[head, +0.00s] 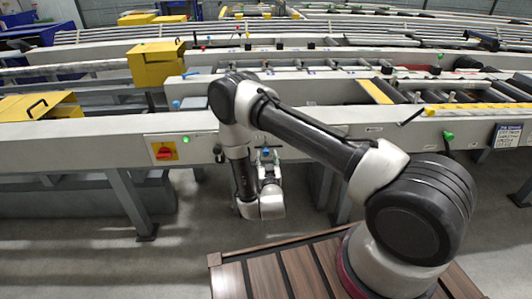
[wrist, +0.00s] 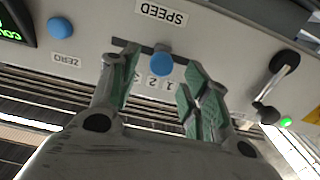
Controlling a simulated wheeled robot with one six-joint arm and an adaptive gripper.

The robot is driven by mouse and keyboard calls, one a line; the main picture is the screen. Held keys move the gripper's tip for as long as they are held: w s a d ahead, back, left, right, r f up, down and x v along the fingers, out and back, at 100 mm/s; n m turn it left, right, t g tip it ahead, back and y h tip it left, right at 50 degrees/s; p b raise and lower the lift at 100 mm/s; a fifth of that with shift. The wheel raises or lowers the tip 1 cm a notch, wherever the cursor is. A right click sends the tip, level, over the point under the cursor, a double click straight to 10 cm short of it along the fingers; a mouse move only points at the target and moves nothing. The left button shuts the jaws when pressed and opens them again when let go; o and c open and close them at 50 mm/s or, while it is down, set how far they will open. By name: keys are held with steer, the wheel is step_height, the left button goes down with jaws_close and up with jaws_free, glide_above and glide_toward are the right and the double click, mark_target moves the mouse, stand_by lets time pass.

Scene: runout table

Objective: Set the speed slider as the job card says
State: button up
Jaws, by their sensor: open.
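The speed slider's blue knob (wrist: 159,63) sits on a dark slot (wrist: 122,43) under an upside-down SPEED label (wrist: 161,12). Small upside-down digits (wrist: 153,83) are beside the slot; my fingers partly hide the scale, so the exact setting is unclear. My gripper (wrist: 160,70) is open, its green-padded fingers on either side of the knob in the wrist view. I cannot tell whether they touch it. In the head view my gripper (head: 266,160) is at the front face of the table's beam. A card with print (head: 507,135) hangs at the right; its text is too small to read.
A second blue knob (wrist: 61,28) is near the ZERO label (wrist: 66,58), beside a green-lit display (wrist: 14,24). A black lever (wrist: 278,75) is at the right. A red rotary switch (head: 164,152) is on the beam left of my arm. The floor in front is clear.

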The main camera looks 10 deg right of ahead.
mark_target(266, 153)
steer(key=shift+w+d, duration=0.15)
steer(key=shift+w, duration=1)
steer(key=shift+w+d, duration=0.15)
steer(key=shift+w, duration=0.95)
jaws_close()
